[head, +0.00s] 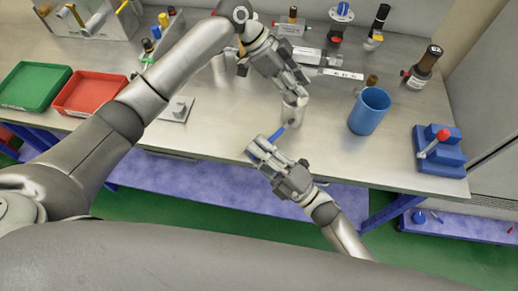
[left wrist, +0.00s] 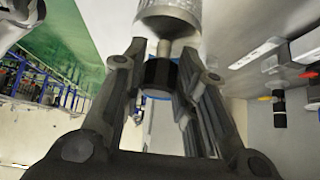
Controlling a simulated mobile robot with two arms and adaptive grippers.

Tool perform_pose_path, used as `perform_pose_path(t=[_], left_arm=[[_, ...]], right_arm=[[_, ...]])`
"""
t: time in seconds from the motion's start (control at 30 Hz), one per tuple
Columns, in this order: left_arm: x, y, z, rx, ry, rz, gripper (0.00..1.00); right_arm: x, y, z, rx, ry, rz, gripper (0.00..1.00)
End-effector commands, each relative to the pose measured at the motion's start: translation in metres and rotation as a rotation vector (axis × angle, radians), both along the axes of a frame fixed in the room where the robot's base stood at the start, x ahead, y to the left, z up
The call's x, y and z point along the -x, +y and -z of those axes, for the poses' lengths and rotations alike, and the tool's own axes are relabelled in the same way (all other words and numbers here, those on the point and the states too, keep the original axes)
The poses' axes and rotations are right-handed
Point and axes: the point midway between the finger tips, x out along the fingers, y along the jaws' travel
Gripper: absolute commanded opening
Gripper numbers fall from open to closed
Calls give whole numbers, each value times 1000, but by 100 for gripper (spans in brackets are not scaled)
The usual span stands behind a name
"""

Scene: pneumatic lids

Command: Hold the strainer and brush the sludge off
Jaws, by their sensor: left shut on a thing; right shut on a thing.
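The strainer (head: 293,114), a pale grey mesh cylinder, hangs below my left gripper (head: 298,90), above the bench's front part. In the left wrist view my left gripper (left wrist: 160,75) is shut on the strainer's dark end, and the strainer's mesh body (left wrist: 183,14) shows beyond the fingers. My right gripper (head: 258,147) is shut on a brush with a blue handle (head: 277,134) at the bench's front edge. The brush's far end points up and right, close to the strainer's lower part. I cannot tell whether they touch, nor make out any sludge.
A blue cup (head: 368,113) stands right of the strainer. A blue block with a red-knobbed lever (head: 439,150) is at the right edge. A dark bottle (head: 424,67) stands behind it. Red (head: 90,94) and green (head: 34,86) trays lie at the left. Bare bench (head: 340,163) lies before the cup.

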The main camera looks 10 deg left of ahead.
Motion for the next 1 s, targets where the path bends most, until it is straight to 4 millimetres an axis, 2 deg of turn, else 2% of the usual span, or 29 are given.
perform_pose_path(t=[0.03,1.0], left_arm=[[2,-1,4,0,5,3,6],[1,0,3,0,2,1,6]], right_arm=[[6,0,25,19,66,-3,0],[4,4,-1,17,62,-4,0]])
